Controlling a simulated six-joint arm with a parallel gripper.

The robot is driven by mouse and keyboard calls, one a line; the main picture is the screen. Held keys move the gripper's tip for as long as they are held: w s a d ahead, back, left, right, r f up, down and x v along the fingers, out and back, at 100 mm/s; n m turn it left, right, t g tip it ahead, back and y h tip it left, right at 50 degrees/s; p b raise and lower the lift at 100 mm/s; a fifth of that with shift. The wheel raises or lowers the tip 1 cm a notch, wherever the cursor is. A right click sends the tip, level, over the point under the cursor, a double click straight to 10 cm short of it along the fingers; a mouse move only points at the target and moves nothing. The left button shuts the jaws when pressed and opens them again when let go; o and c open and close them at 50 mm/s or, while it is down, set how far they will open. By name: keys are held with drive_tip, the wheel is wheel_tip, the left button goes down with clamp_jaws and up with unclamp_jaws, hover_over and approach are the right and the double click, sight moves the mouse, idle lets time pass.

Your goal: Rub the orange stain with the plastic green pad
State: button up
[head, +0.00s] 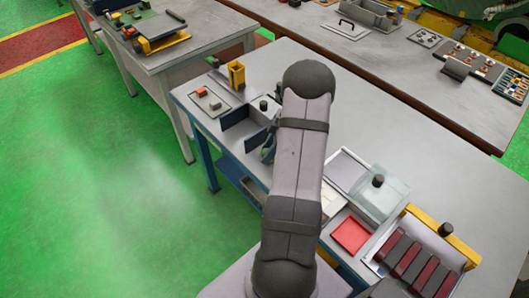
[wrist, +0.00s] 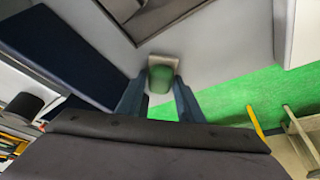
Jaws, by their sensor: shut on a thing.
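My gripper (wrist: 160,98) shows in the wrist view, its two blue-grey fingers on either side of a small block with a green face and a pale grey end, which looks like the green pad (wrist: 161,78). The gripper is shut on it. In the head view my arm covers most of the gripper; only a bit of it shows beside the dark blue panels at the table's left part. I cannot make out the orange stain in either view; my arm hides part of the table.
Dark blue panels (head: 236,116) stand close left of my gripper; one is large in the wrist view (wrist: 62,52). A yellow holder (head: 236,75) and a tray with small blocks (head: 209,101) are behind. A red tray (head: 350,234) and a rack (head: 385,262) are at right. The table's (head: 390,130) back right is clear.

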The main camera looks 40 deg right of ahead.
drive_tip(key=shift+s+a+f+b, duration=0.1)
drive_tip(key=shift+s+b, duration=1.05)
drive_tip(key=shift+s, duration=3.15)
drive_tip(key=shift+f+b, duration=0.15)
drive_tip(key=shift+b, duration=0.45)
drive_tip(key=shift+w+r, duration=0.2)
drive_tip(key=shift+w, duration=4.05)
drive_tip(key=shift+w+r, duration=0.15)
drive_tip(key=shift+w, duration=0.15)
drive_tip(key=shift+r+p, duration=1.6)
drive_tip(key=shift+r, duration=2.45)
drive_tip(key=shift+s, duration=0.1)
